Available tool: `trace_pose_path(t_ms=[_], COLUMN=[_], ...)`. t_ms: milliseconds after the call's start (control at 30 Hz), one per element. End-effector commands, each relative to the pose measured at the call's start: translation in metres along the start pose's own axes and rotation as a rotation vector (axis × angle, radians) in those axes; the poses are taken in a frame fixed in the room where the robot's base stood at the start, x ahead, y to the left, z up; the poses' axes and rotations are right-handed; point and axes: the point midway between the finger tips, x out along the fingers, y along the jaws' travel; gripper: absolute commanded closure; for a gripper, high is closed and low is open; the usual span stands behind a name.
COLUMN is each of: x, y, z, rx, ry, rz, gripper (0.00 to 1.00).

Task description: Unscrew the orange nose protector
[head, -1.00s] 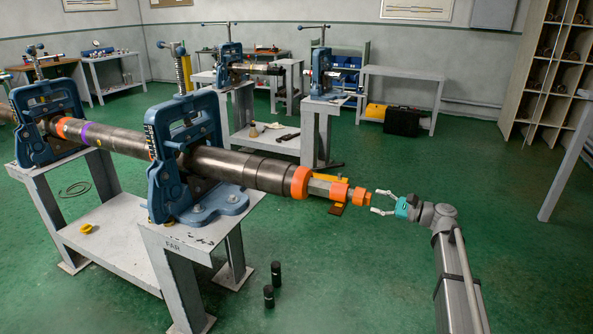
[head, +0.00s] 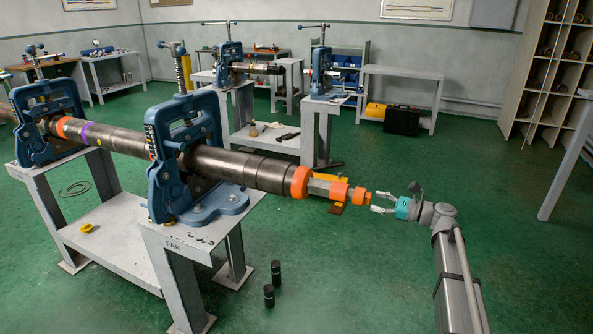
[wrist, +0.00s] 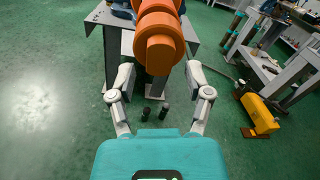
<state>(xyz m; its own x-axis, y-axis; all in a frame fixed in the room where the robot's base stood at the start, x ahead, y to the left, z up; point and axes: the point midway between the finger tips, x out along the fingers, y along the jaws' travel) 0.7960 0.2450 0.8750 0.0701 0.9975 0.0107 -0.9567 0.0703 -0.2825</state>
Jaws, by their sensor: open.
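The orange nose protector (head: 340,191) is on the right end of a long dark pipe (head: 245,168). It has a wide orange ring, a pale middle section and stepped smaller orange pieces toward its tip. My gripper (head: 375,202) is open and empty, just off the protector's right tip, with a small gap between. In the wrist view the protector's orange end (wrist: 160,45) is at the top centre, ahead of and between my two open fingers (wrist: 158,80). The fingers do not appear to touch it.
Blue pipe vises (head: 188,150) on grey stands hold the pipe. Two black cylinders (head: 269,295) stand on the floor below. A yellow tool (wrist: 258,115) lies on the floor at right in the wrist view.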

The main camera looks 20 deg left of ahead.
Motion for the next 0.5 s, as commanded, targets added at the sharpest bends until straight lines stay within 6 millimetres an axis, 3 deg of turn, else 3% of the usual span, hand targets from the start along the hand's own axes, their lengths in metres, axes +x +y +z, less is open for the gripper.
trace_pose_path(t_ms=[500], x=[0.021], y=[0.001], z=[0.0], rx=[-0.001], ry=[0.0], rz=[0.001], gripper=[0.35])
